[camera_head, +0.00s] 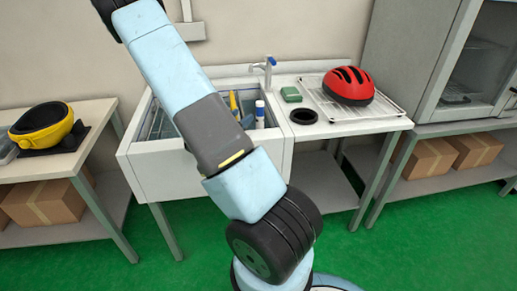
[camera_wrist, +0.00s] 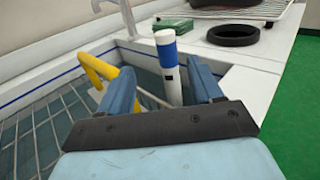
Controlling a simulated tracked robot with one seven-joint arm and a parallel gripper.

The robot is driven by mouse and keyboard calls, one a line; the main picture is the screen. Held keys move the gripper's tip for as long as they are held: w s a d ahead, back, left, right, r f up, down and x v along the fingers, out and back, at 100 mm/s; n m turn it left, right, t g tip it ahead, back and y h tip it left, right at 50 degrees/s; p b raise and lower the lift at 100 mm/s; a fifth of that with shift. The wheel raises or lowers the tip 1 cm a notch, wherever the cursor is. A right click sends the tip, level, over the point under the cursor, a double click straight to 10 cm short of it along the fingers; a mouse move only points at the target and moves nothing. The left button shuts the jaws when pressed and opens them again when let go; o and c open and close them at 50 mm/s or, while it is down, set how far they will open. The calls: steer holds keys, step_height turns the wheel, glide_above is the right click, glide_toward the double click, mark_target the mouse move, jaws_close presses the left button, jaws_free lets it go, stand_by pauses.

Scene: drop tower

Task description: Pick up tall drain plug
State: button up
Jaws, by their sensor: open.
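The tall drain plug (camera_wrist: 171,82), a white upright cylinder with a blue band near its top, stands in the sink (camera_wrist: 222,75) in the wrist view. It also shows in the head view (camera_head: 260,115), beside my arm. My gripper (camera_wrist: 162,82) is open, with one blue finger to each side of the plug in the wrist picture. I cannot tell whether the plug is between the fingertips or beyond them. No contact shows. The plug's lower end is hidden in the sink.
A yellow curved thing (camera_wrist: 95,68) rises from the sink left of the plug. A faucet (camera_head: 267,68) stands at the sink's back edge. A black ring (camera_head: 304,116), a green sponge (camera_head: 291,94) and a red helmet (camera_head: 348,84) on a wire rack (camera_head: 388,108) sit to the right.

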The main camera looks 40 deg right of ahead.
mark_target(257, 105)
steer(key=shift+s+r+x, duration=0.1)
steer(key=shift+x, duration=1.9)
steer(key=shift+s+r+x, duration=0.1)
steer(key=shift+s+x, duration=0.05)
steer(key=shift+x, duration=1.9)
steer(key=shift+s+r+x, duration=0.1)
steer(key=shift+x, duration=1.9)
steer(key=shift+c, duration=0.5)
jaws_close()
